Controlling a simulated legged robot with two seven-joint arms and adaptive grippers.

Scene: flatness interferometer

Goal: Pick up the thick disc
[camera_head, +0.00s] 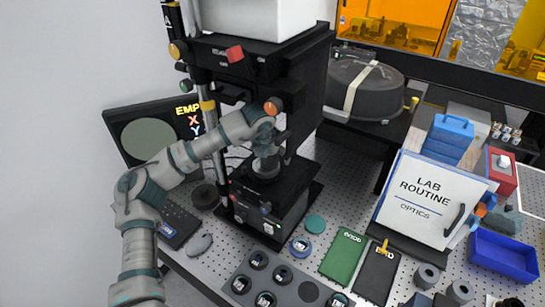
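My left gripper (266,148) points down over the stage of the black interferometer (285,85). A dark round piece (265,168) sits on the stage right under the fingers. I cannot tell whether the fingers touch it, or whether they are open or shut. Several dark round discs with pale labels (258,260) lie in a grey tray (228,268) at the bottom. A blue-rimmed disc (300,246) and a flat teal disc (315,223) lie on the perforated table near the instrument. Which one is the thick disc is not clear. My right gripper is not in view.
A monitor (150,135), keyboard (177,222) and mouse (199,244) stand left. Green (343,256) and black (376,273) flat cases, a white binder (425,200), a blue bin (503,256) and grey rings (427,276) crowd the right. The instrument column closely surrounds my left gripper.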

